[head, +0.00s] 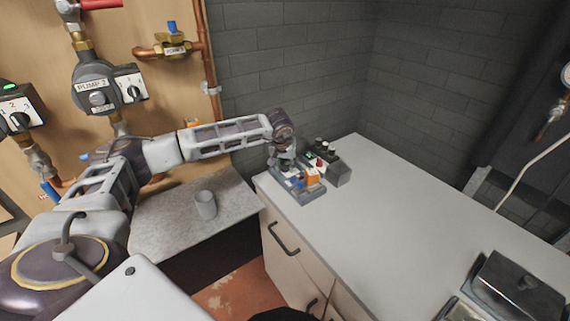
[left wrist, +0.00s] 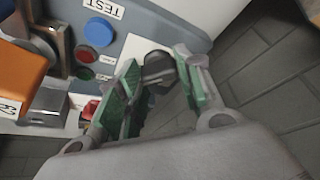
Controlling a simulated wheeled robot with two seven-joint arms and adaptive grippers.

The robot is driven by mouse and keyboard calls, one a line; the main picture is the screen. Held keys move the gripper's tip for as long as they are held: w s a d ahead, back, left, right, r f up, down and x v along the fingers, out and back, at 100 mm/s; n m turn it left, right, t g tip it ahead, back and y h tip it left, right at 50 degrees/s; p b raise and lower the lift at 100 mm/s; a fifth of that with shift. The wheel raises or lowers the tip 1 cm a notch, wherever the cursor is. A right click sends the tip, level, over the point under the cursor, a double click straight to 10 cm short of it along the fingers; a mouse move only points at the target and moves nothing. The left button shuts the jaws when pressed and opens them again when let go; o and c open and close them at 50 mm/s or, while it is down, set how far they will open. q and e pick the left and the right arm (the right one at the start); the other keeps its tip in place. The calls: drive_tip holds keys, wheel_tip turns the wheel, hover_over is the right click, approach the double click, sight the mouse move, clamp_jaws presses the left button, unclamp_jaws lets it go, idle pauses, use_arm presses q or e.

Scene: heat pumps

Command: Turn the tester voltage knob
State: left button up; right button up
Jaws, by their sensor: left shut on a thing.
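The tester (head: 304,196) is a blue-grey box on the white worktop, near its back left corner. In the left wrist view, its panel (left wrist: 140,22) shows a TEST label, a blue button (left wrist: 98,32), and red and green buttons below it. My left gripper (head: 285,162) reaches down over the tester from the left. In the left wrist view, its green-padded fingers (left wrist: 157,72) are on both sides of a dark round knob (left wrist: 157,66) and shut on it. The fingers hide part of the knob, and its setting cannot be read. My right gripper is not in view.
An orange part (left wrist: 22,72) stands on the tester beside the buttons. A dark grey box (head: 342,174) stands right behind the tester, near the brick wall. A grey cup (head: 205,205) stands on the lower bench. The worktop's middle (head: 400,225) is clear.

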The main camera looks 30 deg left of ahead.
use_arm(q)
drive_tip(key=o, duration=1)
drive_tip(key=shift+v, duration=6)
drive_tip(key=shift+s+f, duration=0.1)
